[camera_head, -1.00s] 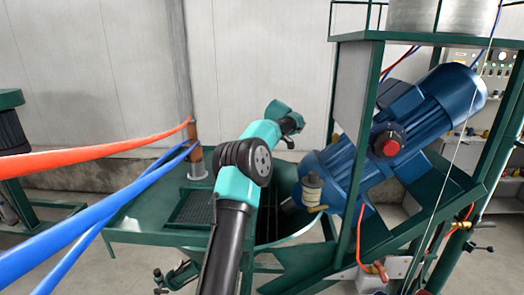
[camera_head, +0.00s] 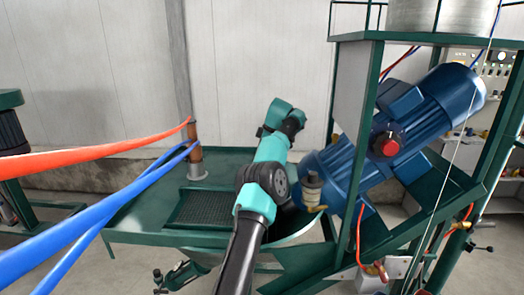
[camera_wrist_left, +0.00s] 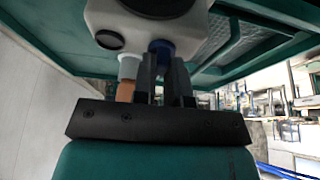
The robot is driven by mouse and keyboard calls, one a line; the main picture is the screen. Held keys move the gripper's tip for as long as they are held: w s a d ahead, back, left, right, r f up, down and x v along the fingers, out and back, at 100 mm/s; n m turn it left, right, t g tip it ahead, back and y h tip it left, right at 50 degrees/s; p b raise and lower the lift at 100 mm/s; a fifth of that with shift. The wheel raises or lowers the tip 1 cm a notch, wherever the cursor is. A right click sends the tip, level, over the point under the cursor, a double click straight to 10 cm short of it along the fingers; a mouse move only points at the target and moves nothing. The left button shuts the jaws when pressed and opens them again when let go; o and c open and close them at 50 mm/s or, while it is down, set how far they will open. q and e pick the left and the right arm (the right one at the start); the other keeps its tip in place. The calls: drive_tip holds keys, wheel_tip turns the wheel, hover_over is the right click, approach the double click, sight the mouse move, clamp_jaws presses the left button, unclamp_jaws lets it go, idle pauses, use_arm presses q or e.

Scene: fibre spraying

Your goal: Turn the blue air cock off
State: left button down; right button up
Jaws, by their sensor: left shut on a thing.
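In the left wrist view my left gripper (camera_wrist_left: 165,80) has its two dark fingers close together. They are shut on the blue air cock (camera_wrist_left: 159,46), of which only a small blue part shows at the fingertips. The cock sits below a pale grey body (camera_wrist_left: 125,22) with a dark round spot. The fingers hide most of the cock, so I cannot tell its angle. My right gripper is not in view.
A green tray (camera_head: 140,214) with a mesh lies left of the arm. A blue motor (camera_head: 410,125) on a green frame (camera_head: 345,225) stands close on the right. An orange hose (camera_head: 85,152) and blue hoses (camera_head: 95,215) cross the left side.

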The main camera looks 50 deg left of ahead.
use_arm(q)
drive_tip(key=shift+f, duration=0.2)
idle(0.3)
drive_tip(key=c, duration=1.2)
unclamp_jaws()
drive_tip(key=shift+o, duration=0.2)
drive_tip(key=shift+r, duration=0.1)
